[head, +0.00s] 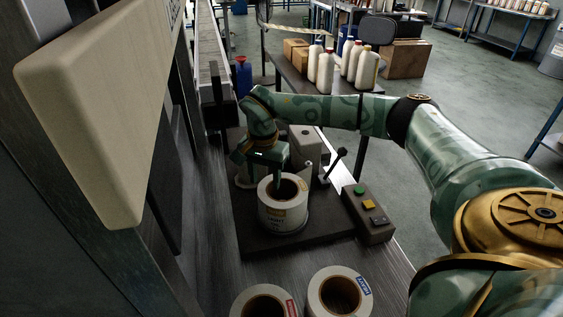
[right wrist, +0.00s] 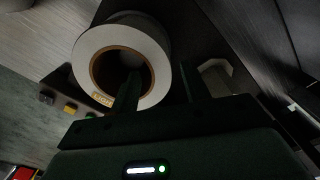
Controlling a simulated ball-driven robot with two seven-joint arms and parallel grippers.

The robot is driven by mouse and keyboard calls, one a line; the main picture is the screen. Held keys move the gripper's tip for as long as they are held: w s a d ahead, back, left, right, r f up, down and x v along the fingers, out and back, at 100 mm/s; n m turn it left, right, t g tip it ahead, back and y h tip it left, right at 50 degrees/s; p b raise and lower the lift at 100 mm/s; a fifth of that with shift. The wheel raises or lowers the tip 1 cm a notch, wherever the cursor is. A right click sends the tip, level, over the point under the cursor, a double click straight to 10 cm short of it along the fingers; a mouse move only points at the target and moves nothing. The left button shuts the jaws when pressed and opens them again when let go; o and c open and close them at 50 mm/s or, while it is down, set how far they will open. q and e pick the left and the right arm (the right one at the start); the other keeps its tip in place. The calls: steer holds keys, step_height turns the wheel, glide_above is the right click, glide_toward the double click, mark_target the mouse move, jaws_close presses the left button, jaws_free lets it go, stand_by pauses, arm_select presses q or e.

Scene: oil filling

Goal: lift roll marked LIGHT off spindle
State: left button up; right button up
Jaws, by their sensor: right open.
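A white roll (head: 283,212) with an orange-yellow label sits upright on the dark base plate (head: 255,243) of the machine; the spindle inside its core is hard to make out. In the right wrist view the same roll (right wrist: 155,48) shows its brown core and a small orange tag, whose lettering is too small to read surely. My right gripper (head: 274,176) is open at the top of the roll. In the right wrist view, its fingers (right wrist: 157,93) show one over the core opening and the other beside the outer wall. My left gripper is out of view.
Two more rolls stand in front, one with a red label (head: 262,303) and one with a blue label (head: 340,292). A button box (head: 369,212) is to the right. A beige panel (head: 85,110) fills the left. Bottles (head: 327,70) stand on a table behind.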

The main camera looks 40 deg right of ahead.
step_height(320, 180, down, 5)
steer(key=shift+a+f+b, duration=0.15)
steer(key=shift+b, duration=0.8)
steer(key=shift+c, duration=0.4)
jaws_close()
steer(key=shift+r, duration=0.2)
